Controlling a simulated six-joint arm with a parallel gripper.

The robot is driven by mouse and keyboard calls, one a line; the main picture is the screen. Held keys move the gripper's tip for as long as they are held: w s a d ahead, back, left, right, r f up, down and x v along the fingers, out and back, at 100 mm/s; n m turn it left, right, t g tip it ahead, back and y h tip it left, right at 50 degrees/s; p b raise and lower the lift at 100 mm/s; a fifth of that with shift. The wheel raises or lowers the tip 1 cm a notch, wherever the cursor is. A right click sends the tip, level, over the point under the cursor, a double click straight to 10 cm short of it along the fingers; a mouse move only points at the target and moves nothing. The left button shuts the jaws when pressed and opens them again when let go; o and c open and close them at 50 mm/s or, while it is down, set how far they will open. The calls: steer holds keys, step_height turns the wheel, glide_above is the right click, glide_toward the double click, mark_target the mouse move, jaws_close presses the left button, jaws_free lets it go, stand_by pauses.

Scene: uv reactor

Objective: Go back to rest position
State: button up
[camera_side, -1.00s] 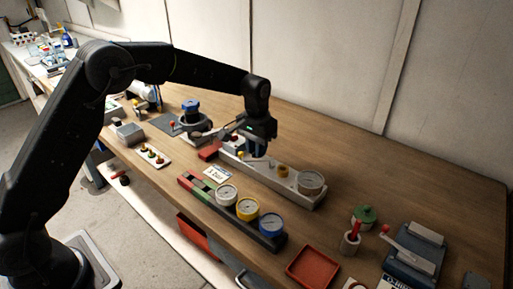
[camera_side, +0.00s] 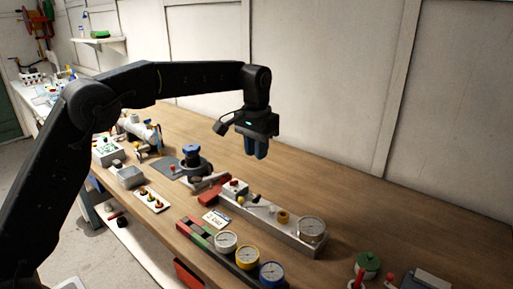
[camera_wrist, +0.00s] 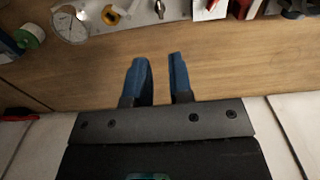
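My gripper (camera_side: 257,148) hangs fingers down in the side view, well above the wooden bench (camera_side: 330,190) and behind the grey gauge panel (camera_side: 265,213). In the wrist view its two blue fingers (camera_wrist: 162,75) stand apart with bare wood between them. It is open and holds nothing.
The grey panel carries a white gauge (camera_side: 312,229) and a brass knob. A rack with white, yellow and blue gauges (camera_side: 246,256) lies in front. A blue-topped device (camera_side: 191,158) stands left; a green-lidded jar (camera_side: 368,265) stands right. The bench's back strip is clear.

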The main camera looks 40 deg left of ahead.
steer(key=shift+r, duration=0.2)
steer(key=s+a+r+t, duration=0.1)
steer(key=s+r, duration=0.3)
steer(key=s, duration=0.3)
steer(key=s+a+r+t, duration=0.1)
steer(key=s+r+t, duration=0.15)
steer(key=s, duration=0.45)
steer(key=s+f+t, duration=0.1)
steer(key=s+f, duration=0.2)
steer(key=s, duration=0.6)
steer(key=s+f+t, duration=0.1)
steer(key=s+f, duration=0.2)
steer(key=s, duration=0.6)
steer(key=shift+a, duration=0.3)
